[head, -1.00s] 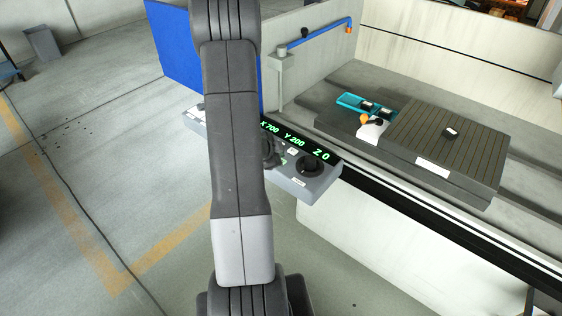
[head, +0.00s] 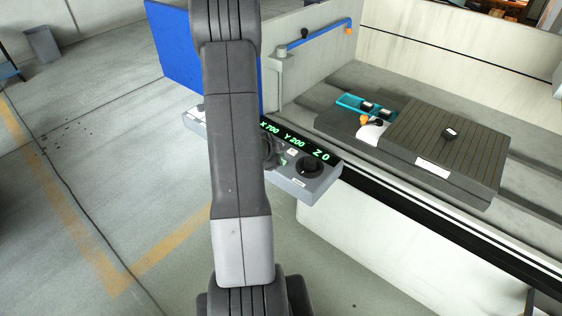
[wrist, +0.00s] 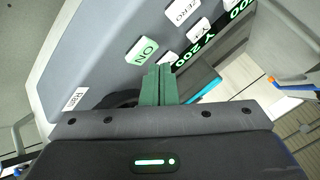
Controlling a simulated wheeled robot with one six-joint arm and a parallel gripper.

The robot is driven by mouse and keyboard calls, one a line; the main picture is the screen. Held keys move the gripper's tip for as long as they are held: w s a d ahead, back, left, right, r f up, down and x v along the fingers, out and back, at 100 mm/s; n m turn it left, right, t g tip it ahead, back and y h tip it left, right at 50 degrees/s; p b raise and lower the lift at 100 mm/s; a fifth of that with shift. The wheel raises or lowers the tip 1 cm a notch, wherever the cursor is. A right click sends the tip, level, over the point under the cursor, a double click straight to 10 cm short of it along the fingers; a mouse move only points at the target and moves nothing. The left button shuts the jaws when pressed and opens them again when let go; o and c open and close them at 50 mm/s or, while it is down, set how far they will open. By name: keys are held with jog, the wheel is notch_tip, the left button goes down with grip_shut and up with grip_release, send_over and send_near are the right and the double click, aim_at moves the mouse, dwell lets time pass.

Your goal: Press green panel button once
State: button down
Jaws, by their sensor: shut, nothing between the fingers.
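White keys marked ZERO (wrist: 182,12) and Y+ (wrist: 199,29) lie close to the green button. A lit display (head: 295,139) reads X 700, Y 200, Z 0. A black knob (head: 309,166) stands on the panel. A blue sheet (head: 180,45) rises behind it. The machine bed (head: 445,140) is to the right.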

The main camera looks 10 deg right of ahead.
jog(key=shift+f, duration=0.1)
dwell(0.6)
jog(key=shift+f, duration=0.3)
jog(key=shift+f+b, duration=0.4)
dwell(0.5)
jog(key=shift+r, duration=0.1)
jog(key=shift+r+p, duration=0.75)
jog(key=shift+p, duration=0.2)
notch_tip(320, 180, up, 5)
jog(key=p, duration=0.5)
jog(key=shift+f, duration=0.1)
dwell(0.4)
